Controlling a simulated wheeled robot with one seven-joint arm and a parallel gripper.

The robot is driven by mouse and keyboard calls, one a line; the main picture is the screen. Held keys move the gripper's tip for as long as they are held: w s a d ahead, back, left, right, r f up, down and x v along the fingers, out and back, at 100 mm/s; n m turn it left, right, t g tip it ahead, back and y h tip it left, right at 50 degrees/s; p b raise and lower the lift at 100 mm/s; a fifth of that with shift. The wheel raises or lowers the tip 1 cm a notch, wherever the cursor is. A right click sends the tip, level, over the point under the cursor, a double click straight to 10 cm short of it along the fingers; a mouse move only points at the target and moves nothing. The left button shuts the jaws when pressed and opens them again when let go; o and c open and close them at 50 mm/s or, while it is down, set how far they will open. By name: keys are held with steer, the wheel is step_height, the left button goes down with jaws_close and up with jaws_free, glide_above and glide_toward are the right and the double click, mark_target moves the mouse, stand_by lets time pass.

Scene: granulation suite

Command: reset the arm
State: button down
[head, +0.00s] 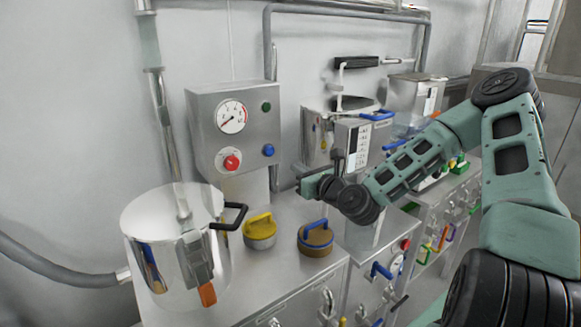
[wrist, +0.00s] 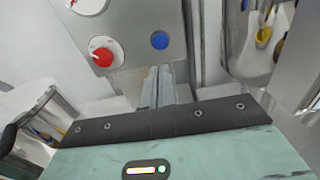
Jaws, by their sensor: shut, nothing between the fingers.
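My arm reaches in from the right in the head view, its green links bent at a high elbow. My gripper (head: 304,184) is at its far left end, in the air above the counter and in front of the steel machine with the blue handle. In the wrist view my gripper (wrist: 160,85) has its fingers together with nothing between them. It points toward the grey control box (head: 236,128), whose red knob (wrist: 102,56) and blue button (wrist: 159,40) show close by.
A steel pot (head: 160,235) with a black handle stands at the left. A yellow-handled lid (head: 260,231) and a blue-handled lid (head: 316,238) sit on the counter (head: 285,268) below my gripper. A steel machine (head: 318,130) stands just behind it. Drawers with coloured handles line the front.

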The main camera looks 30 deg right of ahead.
steer(key=shift+s, duration=0.85)
steer(key=s+a+f+n+g+y, duration=0.35)
steer(key=a+f+n+g, duration=0.45)
steer(key=n, duration=0.6)
steer(key=s+f+n+g+h, duration=0.2)
steer(key=s+n+g+h, duration=0.15)
steer(key=s+n, duration=0.45)
steer(key=s+a+r+n+g+h, duration=0.1)
steer(key=s+r+n+g, duration=0.3)
steer(key=s+r+n, duration=0.7)
steer(key=s+a+n+g, duration=0.1)
steer(key=s+a+n, duration=0.4)
steer(key=a, duration=0.4)
steer(key=s+a+r+n+g+p, duration=0.1)
steer(key=s+a+n, duration=0.4)
steer(key=a, duration=0.4)
steer(key=shift+y, duration=0.3)
